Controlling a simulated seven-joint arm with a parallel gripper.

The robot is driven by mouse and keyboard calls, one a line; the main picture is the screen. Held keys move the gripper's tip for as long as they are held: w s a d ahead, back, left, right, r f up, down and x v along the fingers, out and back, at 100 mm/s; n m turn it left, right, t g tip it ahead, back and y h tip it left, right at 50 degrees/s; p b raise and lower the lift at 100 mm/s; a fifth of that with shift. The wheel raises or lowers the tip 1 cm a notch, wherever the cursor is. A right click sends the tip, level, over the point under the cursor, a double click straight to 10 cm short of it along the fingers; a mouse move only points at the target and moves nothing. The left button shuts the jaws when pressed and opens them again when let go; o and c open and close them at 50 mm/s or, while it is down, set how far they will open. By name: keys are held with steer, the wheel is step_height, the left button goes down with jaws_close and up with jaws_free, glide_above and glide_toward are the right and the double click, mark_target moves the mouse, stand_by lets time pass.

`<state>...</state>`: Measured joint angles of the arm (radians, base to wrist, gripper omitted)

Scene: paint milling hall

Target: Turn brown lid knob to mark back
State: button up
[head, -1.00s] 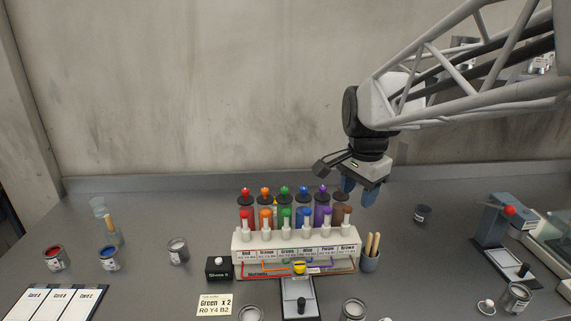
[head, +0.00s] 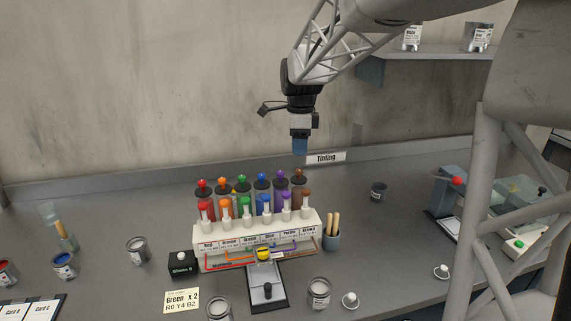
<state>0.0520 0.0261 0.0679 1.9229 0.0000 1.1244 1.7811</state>
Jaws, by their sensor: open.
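The brown lid knob (head: 299,174) tops the brown canister (head: 300,193), last on the right in the back row of the dispenser rack (head: 259,238). It sits on a dark lid. Its pointer and the mark are too small to make out. The gripper is open and empty. Its blue fingers are seen nearly edge-on and overlap.
Purple (head: 282,174), blue (head: 262,177) and other coloured knobs stand close on the left. A cup of wooden sticks (head: 332,238) stands right of the rack.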

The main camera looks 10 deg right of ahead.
mark_target(299, 170)
steer(key=shift+f, duration=0.1)
stand_by(0.3)
steer(key=shift+f, duration=3.8)
jaws_close()
